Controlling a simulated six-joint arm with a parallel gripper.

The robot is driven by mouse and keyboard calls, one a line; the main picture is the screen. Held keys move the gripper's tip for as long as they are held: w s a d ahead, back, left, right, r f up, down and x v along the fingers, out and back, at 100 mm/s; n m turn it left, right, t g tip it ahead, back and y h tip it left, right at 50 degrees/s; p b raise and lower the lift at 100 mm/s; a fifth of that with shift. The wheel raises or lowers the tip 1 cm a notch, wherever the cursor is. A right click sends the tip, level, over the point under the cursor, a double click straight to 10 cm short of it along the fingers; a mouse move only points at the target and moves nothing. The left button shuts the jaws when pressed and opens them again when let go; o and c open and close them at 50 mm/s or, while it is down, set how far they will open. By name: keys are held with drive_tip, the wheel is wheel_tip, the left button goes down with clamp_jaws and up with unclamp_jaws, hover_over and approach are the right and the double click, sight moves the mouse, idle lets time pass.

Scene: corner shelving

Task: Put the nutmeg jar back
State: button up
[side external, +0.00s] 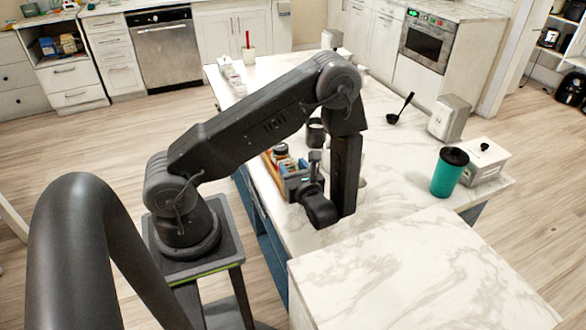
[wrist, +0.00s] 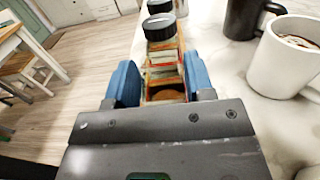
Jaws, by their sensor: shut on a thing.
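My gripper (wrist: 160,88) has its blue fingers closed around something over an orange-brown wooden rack. The shape between the fingers is consistent with the nutmeg jar, but its label is unreadable and its edges blend with the rack. A black-lidded jar (wrist: 159,27) stands just ahead of the fingers, with another dark lid (wrist: 159,6) behind it. In the side view my gripper (side external: 299,174) is low at the near left edge of the island. The rack (side external: 267,160) shows there beside it, with a dark-lidded jar (side external: 281,149). My gripper hides much of the rack.
A white mug (wrist: 285,60) and a black mug (wrist: 243,18) stand right of the rack. A teal cup (side external: 448,175), white box (side external: 486,160), grey box (side external: 449,118) and black ladle (side external: 400,110) are farther right. The marble counter (side external: 400,205) between is clear.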

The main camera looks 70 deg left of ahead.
drive_tip(key=o, duration=1.3)
drive_tip(key=shift+f, duration=0.1)
